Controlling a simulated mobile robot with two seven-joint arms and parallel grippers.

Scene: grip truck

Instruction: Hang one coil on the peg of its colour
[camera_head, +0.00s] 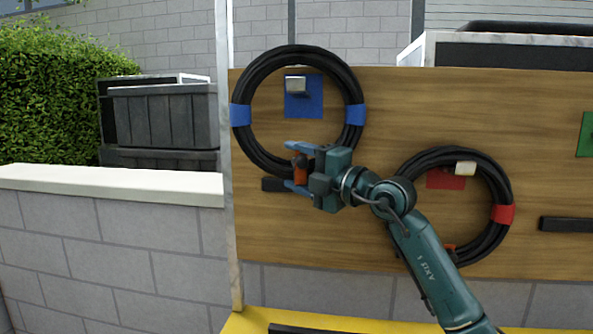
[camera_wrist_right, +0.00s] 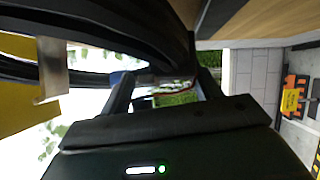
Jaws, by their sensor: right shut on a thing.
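A black coil with blue bands (camera_head: 240,117) is in front of the wooden board, upright. In the head view its ring surrounds the pale-tipped peg (camera_head: 295,85) on the blue plate (camera_head: 312,100), with the top of the ring well above the peg. My right gripper (camera_head: 299,167) is shut on the bottom of this coil, by an orange piece. In the right wrist view the black coil (camera_wrist_right: 130,28) runs close past the fingers. Whether the peg passes through the ring is hard to tell. My left gripper is out of view.
A coil with red bands (camera_head: 503,214) hangs around the peg (camera_head: 466,168) on the red plate (camera_head: 440,181), partly behind my right arm. A green plate (camera_head: 587,135) is at the right edge. Dark bars (camera_head: 566,224) jut from the board (camera_head: 400,105). A low wall (camera_head: 110,184) stands left.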

